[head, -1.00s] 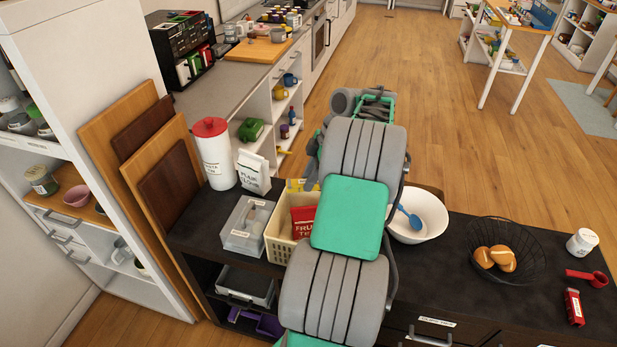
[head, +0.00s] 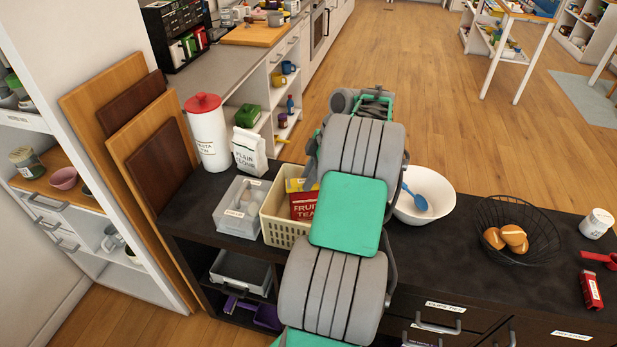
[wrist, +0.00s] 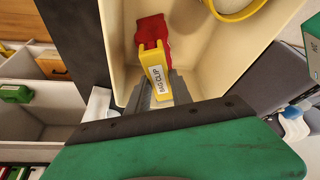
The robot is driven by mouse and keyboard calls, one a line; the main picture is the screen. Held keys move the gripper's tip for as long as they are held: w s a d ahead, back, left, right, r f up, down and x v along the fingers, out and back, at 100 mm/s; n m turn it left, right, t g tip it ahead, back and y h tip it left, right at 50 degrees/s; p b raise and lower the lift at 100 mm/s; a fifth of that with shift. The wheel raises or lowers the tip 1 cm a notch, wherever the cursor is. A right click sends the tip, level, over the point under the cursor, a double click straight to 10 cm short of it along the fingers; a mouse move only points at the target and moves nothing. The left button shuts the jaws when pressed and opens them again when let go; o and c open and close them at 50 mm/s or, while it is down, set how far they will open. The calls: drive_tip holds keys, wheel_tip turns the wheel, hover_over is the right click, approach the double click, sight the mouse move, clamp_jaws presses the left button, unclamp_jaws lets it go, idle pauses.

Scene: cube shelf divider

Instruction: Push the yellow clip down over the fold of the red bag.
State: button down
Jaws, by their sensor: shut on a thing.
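The yellow clip (wrist: 157,80), labelled BAG CLIP, is between the fingers of my gripper (wrist: 160,94) in the wrist view. My gripper is shut on it, inside or just over a cream container. A red piece (wrist: 152,32) lies directly beyond the clip and seems to touch it; I cannot tell whether the clip sits over a fold. In the head view a red pack (head: 303,206) labelled FRUIT TEA stands in the cream basket (head: 285,233), with a yellow thing behind it. My arm hides my gripper and the clip there.
A clear lidded box (head: 240,207) stands left of the basket. A white bowl (head: 425,194) with a blue spoon is to the right, close to my arm. A yellow ring (wrist: 236,8) shows in the wrist view.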

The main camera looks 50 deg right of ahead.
drive_tip(key=shift+f+b, duration=0.4)
drive_tip(key=shift+b, duration=0.05)
idle(0.3)
idle(0.6)
drive_tip(key=c, duration=1.1)
unclamp_jaws()
drive_tip(key=shift+o, duration=0.2)
drive_tip(key=shift+r, duration=0.1)
drive_tip(key=p+v, duration=0.3)
drive_tip(key=v, duration=0.4)
drive_tip(key=shift+s+d+r, duration=0.1)
drive_tip(key=shift+d+r, duration=0.05)
drive_tip(key=shift+r, duration=0.25)
